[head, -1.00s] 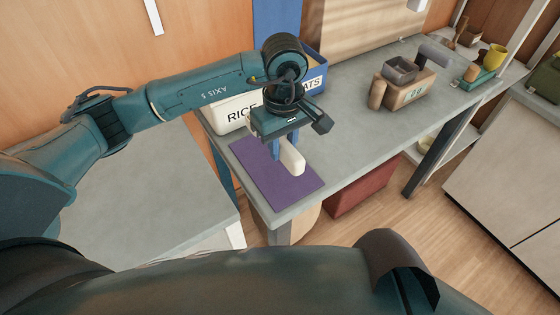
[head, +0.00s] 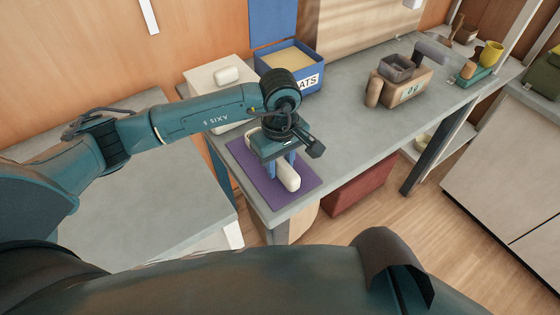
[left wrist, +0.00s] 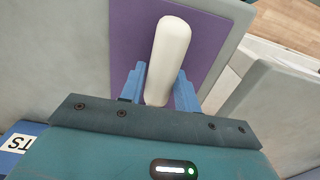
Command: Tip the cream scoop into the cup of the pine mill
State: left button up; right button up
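The cream scoop (head: 288,178) is low over or on the purple mat (head: 262,188), with its rounded handle pointing toward me; I cannot tell if it touches. My left gripper (head: 281,167) is above the mat, its blue fingers on both sides of the handle, pressed close to it. In the left wrist view the handle (left wrist: 168,55) sits between the fingers (left wrist: 160,88). The scoop's far part is mostly hidden by the gripper. The pine mill (head: 408,92), a wooden box, stands farther right with a grey cup (head: 397,68) on top. My right gripper is not in view.
A pale lidded box (head: 205,80) and an open blue bin (head: 312,82) stand at the back left. A yellow cup (head: 491,54) stands at the far right. The grey worktop (head: 335,125) is clear between mat and mill.

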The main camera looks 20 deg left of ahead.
aim_at(278, 161)
pick_arm(q)
jog(key=o, duration=0.3)
jog(key=shift+r+p, duration=0.25)
jog(key=shift+p, duration=0.3)
notch_tip(278, 161, up, 13)
jog(key=shift+s+a+f+b, duration=0.15)
jog(key=shift+b, duration=0.55)
jog(key=shift+o, duration=0.6)
jog(key=shift+a, duration=0.15)
